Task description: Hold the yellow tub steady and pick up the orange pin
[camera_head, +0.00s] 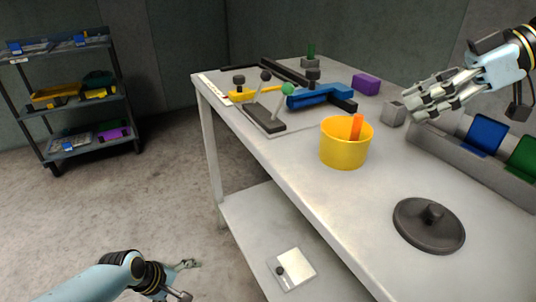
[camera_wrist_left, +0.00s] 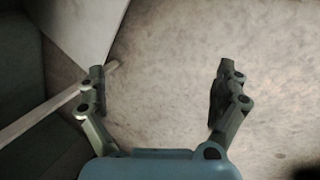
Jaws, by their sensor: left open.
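The yellow tub (camera_head: 344,153) stands upright on the light worktable in the head view. The orange pin (camera_head: 357,126) sticks up out of the tub, and its lower end is hidden inside. My right gripper (camera_head: 409,108) is in the air above the table, to the right of the tub and higher in the picture. Its fingers look apart with nothing between them. My left gripper (camera_head: 188,265) is low over the floor, left of the table and well away from the tub. The left wrist view shows its two fingers (camera_wrist_left: 161,78) spread wide and empty.
A dark round lid (camera_head: 429,226) lies on the table, nearer than the tub. A grey bin (camera_head: 465,160) with blue and green pieces stands at the right. A fixture with a green knob (camera_head: 288,89) stands behind the tub. A shelf rack (camera_head: 75,98) is at far left.

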